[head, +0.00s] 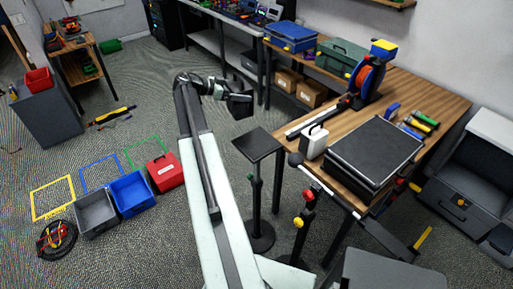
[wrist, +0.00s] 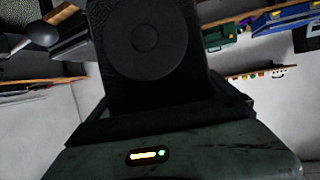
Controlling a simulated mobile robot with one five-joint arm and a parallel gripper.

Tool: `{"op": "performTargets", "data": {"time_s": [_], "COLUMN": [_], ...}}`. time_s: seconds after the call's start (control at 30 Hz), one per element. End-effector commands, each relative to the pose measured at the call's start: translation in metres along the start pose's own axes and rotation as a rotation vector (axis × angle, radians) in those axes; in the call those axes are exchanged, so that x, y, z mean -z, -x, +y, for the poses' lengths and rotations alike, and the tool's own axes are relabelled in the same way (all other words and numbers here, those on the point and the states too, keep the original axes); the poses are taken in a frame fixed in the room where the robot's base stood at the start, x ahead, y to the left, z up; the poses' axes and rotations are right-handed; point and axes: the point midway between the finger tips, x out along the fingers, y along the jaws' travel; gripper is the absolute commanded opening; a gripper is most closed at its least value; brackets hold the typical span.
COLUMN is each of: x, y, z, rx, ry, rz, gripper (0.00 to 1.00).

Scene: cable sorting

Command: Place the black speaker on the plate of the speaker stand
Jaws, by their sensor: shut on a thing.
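My gripper (head: 226,92) is shut on the black speaker (head: 240,104), seen past the end of my arm in the head view. The wrist view shows the speaker (wrist: 150,45) close up, with its round cone facing the camera and its lower part between the dark jaws. The speaker stand has a square black plate (head: 257,145) on a thin pole with a round base (head: 261,238). The plate is empty. In the head view the speaker appears above and slightly left of the plate, apart from it.
A wooden workbench (head: 443,92) stands right of the stand, carrying a large black case (head: 375,150), a white container (head: 313,141) and a cable reel (head: 367,78). A short post with a red knob (head: 309,194) stands beside the stand. Coloured bins (head: 130,193) lie on the floor at left.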

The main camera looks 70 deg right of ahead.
Motion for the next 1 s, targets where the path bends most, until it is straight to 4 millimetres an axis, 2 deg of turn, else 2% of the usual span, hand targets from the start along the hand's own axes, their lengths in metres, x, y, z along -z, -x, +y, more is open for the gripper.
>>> {"op": "performTargets", "data": {"time_s": [0.03, 0.2, 0.33, 0.53, 0.67, 0.77, 1.0], "x": [-0.023, -0.069, -0.091, -0.101, -0.099, -0.095, -0.078], "y": [0.013, 0.057, 0.080, 0.093, 0.091, 0.077, 0.017], "z": [0.016, 0.049, 0.066, 0.075, 0.075, 0.078, 0.088], "rx": [0.027, 0.116, 0.166, 0.195, 0.194, 0.191, 0.189], "ry": [0.012, 0.048, 0.069, 0.081, 0.081, 0.080, 0.080], "rz": [0.003, 0.003, 0.003, 0.003, 0.003, 0.003, 0.004], "gripper": [0.23, 0.23, 0.23, 0.23, 0.23, 0.23, 0.23]}}
